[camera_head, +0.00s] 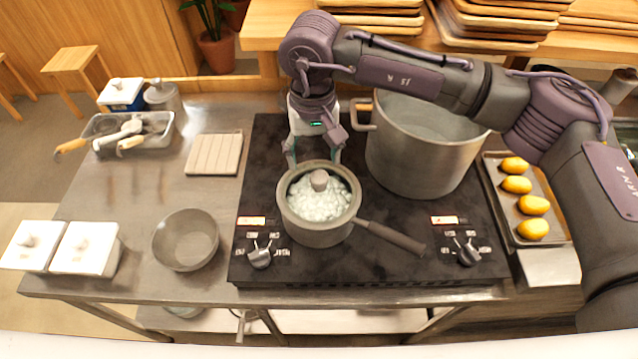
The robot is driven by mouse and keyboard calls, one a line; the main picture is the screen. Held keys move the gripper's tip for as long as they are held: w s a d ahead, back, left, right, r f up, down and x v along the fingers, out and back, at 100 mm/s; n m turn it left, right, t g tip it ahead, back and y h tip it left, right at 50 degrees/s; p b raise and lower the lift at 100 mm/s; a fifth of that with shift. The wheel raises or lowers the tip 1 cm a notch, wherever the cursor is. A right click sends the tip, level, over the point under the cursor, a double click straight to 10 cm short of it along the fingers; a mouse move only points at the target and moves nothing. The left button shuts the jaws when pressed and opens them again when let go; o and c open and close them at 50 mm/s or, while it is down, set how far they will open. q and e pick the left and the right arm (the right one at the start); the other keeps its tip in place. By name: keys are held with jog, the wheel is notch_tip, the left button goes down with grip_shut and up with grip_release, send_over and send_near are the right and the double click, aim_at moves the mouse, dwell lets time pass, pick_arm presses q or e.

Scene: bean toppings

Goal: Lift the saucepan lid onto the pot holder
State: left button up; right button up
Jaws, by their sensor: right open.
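The saucepan (317,236) stands on the black stovetop with its dark handle pointing right and toward the front. Its see-through lid (334,203) with a grey knob (319,180) sits on it, and pale bubbly contents show through. My right gripper (312,158) points down just behind the lid's far edge, open and with nothing between its fingers; I cannot tell whether a finger touches the rim. A pale, slatted square (214,153), apparently the pot holder, lies bare on the steel counter left of the stove. My left gripper is not in view.
A large steel pot (420,150) stands right behind the saucepan, close to my right arm. An empty metal bowl (185,240) and white lidded containers (84,248) are at left. A tray of yellow items (507,225) is at right. Counter around the slatted square is mostly clear.

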aim_at(319, 176)
jog(key=f+p, duration=0.2)
jog(key=shift+d+f, duration=0.3)
jog(key=shift+f, duration=0.1)
jog(key=f, duration=0.1)
jog(key=f+p, duration=0.2)
jog(key=shift+s+d+f, duration=0.15)
jog(key=shift+d, duration=0.1)
jog(key=shift+f, duration=0.25)
jog(key=shift+a, duration=0.1)
jog(key=c, duration=1)
jog(key=shift+c, duration=1.3)
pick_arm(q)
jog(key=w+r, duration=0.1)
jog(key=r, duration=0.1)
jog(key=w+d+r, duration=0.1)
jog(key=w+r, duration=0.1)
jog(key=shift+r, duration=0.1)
pick_arm(e)
grip_shut()
